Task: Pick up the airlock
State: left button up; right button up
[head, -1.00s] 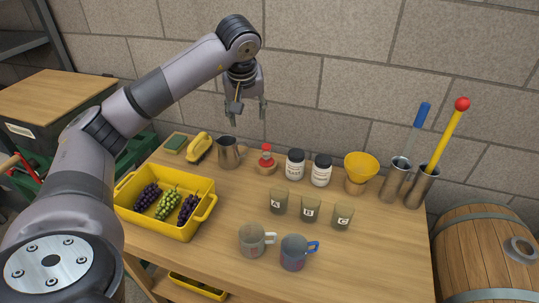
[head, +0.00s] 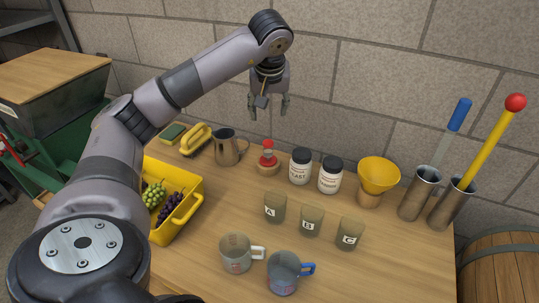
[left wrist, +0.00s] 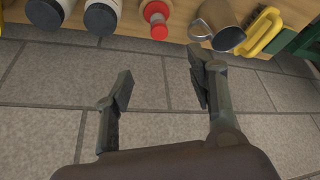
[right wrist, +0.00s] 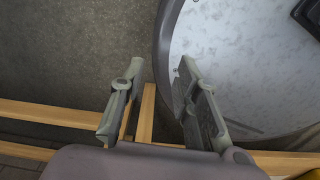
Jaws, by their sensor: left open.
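The airlock (head: 267,160), a small piece with a red cap and red lower part, stands upright in a round wooden holder near the back of the bench. It also shows at the top of the left wrist view (left wrist: 156,14). My left gripper (head: 268,104) is open and empty. In the head view it hangs above the airlock, in front of the wall, apart from it. In the left wrist view its fingers (left wrist: 157,85) are apart with only wall between them. My right gripper (right wrist: 158,80) is open and empty, away from the bench top.
A metal jug (head: 227,148) stands left of the airlock, a white yeast jar (head: 300,166) and another jar (head: 330,175) right. Lettered cups (head: 311,222), mugs (head: 236,254) and a yellow grape crate (head: 186,215) stand nearer. A yellow funnel (head: 378,174) is farther right.

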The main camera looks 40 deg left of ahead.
pick_arm(q)
jog(key=f, duration=0.2)
send_near(268, 144)
jog(key=x, duration=0.5)
jog(key=shift+w+a+f+p, duration=0.15)
jog(key=shift+w+a+p, duration=0.1)
jog(key=shift+p, duration=0.1)
jog(key=shift+x, duration=0.8)
jog(key=p+x, duration=0.1)
jog(key=x, duration=0.2)
jog(key=shift+f, duration=0.4)
jog(key=shift+w+a+f+p, duration=0.1)
jog(key=shift+f+p, duration=0.2)
jog(key=shift+f, duration=0.1)
pick_arm(e)
jog(key=shift+w+r, duration=0.7)
jog(key=shift+r, duration=0.15)
pick_arm(q)
grip_shut()
